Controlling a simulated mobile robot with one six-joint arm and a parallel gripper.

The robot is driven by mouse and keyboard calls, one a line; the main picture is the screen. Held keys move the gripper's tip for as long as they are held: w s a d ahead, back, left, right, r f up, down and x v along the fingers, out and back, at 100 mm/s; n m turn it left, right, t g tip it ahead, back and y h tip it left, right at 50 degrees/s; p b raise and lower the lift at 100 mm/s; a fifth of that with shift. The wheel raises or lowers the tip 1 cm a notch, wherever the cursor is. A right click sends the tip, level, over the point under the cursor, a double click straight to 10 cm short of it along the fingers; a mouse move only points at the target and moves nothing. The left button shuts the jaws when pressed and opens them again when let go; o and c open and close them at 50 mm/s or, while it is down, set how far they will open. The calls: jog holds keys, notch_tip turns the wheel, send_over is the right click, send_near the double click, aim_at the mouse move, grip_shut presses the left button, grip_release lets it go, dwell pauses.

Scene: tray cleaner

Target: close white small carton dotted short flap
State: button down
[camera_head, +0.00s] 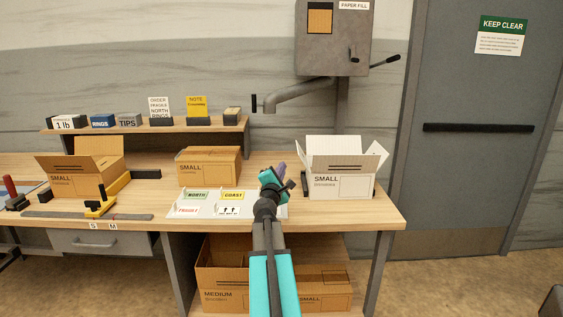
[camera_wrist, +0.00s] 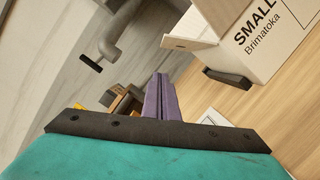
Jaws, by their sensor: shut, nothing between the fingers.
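The white small carton (camera_head: 339,187) stands upright on the right part of the bench, its back flap raised and its short side flaps (camera_head: 374,160) spread outward. In the wrist view the carton (camera_wrist: 285,40) is at the upper right, tilted by the camera. One flap (camera_wrist: 192,27) sticks out toward the gripper side, with a small dark mark near its edge. I cannot make out dots on either short flap. My gripper (camera_head: 282,168) is shut and empty, left of the carton and apart from it. Its purple fingers (camera_wrist: 160,98) are together in the wrist view.
A brown small carton (camera_head: 208,172) stands left of my gripper, and another with raised flaps (camera_head: 75,183) is farther left. A label sheet (camera_head: 200,204) lies by my arm. Dark blocks flank the white carton. The paper-fill spout (camera_head: 290,92) hangs above the bench.

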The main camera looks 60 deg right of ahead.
jog(key=shift+w+d+f, duration=0.15)
jog(key=shift+w+f, duration=0.1)
jog(key=shift+f, duration=0.35)
jog(key=shift+w, duration=0.2)
jog(key=d+r+p, duration=0.2)
jog(key=d+r, duration=0.1)
jog(key=d, duration=0.8)
jog(key=shift+w+r, duration=0.15)
jog(key=shift+w, duration=0.2)
